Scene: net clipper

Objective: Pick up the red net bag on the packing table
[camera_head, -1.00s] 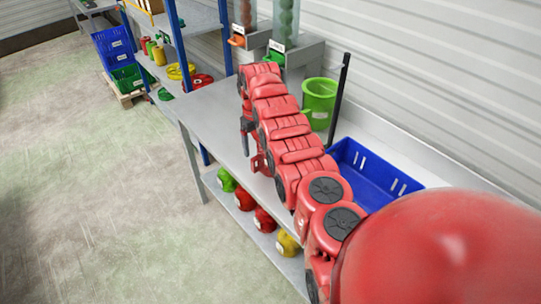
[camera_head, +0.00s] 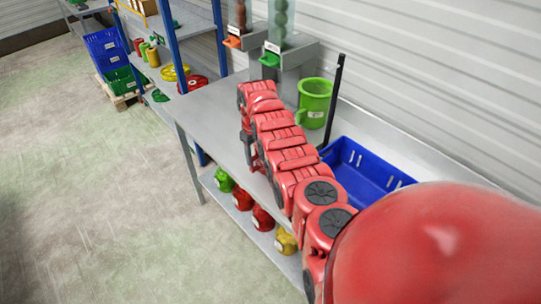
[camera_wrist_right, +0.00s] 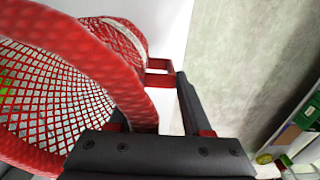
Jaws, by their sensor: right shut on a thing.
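The red net bag (camera_wrist_right: 50,95) fills the left of the right wrist view, with a thick red rim and an open mesh. In the head view my arm hides it. My right gripper (camera_wrist_right: 160,85) is shut on the bag, beside its rim; the exact part held is partly hidden. In the head view the right gripper (camera_head: 248,143) shows only as a small dark part at the far end of my red arm, over the packing table (camera_head: 207,112). My left gripper is not in view.
A green bucket (camera_head: 315,101) and a blue crate (camera_head: 362,178) stand on the table right of my arm. Dispensers (camera_head: 283,72) stand at its far end. A lower shelf (camera_head: 226,203) holds several coloured items. A blue shelf post (camera_head: 216,35) rises behind. The floor at left is clear.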

